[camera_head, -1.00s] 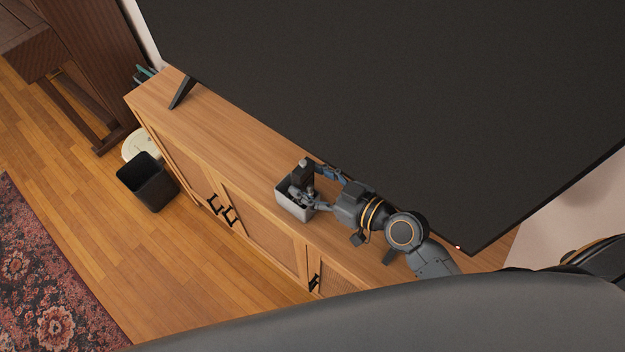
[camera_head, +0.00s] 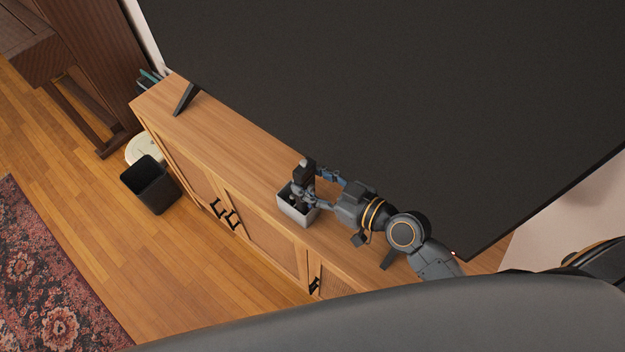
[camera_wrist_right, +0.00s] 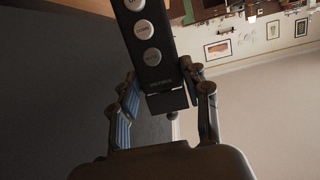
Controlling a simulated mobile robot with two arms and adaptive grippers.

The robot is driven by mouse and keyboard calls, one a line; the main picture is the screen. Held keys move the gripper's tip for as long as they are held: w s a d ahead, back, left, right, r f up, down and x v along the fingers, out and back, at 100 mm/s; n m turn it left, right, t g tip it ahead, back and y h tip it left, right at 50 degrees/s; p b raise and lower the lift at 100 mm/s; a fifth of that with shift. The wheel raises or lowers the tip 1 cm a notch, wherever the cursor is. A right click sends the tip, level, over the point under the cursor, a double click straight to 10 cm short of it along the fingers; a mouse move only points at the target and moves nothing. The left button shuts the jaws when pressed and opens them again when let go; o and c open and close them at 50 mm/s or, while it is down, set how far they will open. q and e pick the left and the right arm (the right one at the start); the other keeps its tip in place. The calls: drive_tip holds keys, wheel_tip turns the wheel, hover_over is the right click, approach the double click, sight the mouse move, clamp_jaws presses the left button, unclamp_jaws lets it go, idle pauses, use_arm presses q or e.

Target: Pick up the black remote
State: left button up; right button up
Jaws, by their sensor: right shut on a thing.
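The black remote (camera_wrist_right: 150,60), with round grey buttons, is between the fingers of my right gripper (camera_wrist_right: 165,95) in the right wrist view. The gripper is shut on it. In the head view my right gripper (camera_head: 318,182) is over the small grey box (camera_head: 296,212) on the cabinet. The dark top of the remote (camera_head: 304,170) stands up above the box's rim there. Whether its lower end is clear of the box is hidden by the fingers. My left gripper is not in view.
The wooden cabinet (camera_head: 235,150) runs diagonally below a large black TV screen (camera_head: 400,100). A TV foot (camera_head: 186,98) stands at its far end. A black bin (camera_head: 150,185) is on the floor beside the cabinet. The cabinet top left of the box is clear.

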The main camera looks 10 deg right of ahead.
sight(307, 167)
drive_tip(key=shift+r+p, duration=2.15)
drive_tip(key=shift+r, duration=0.55)
drive_tip(key=shift+s+f, duration=0.1)
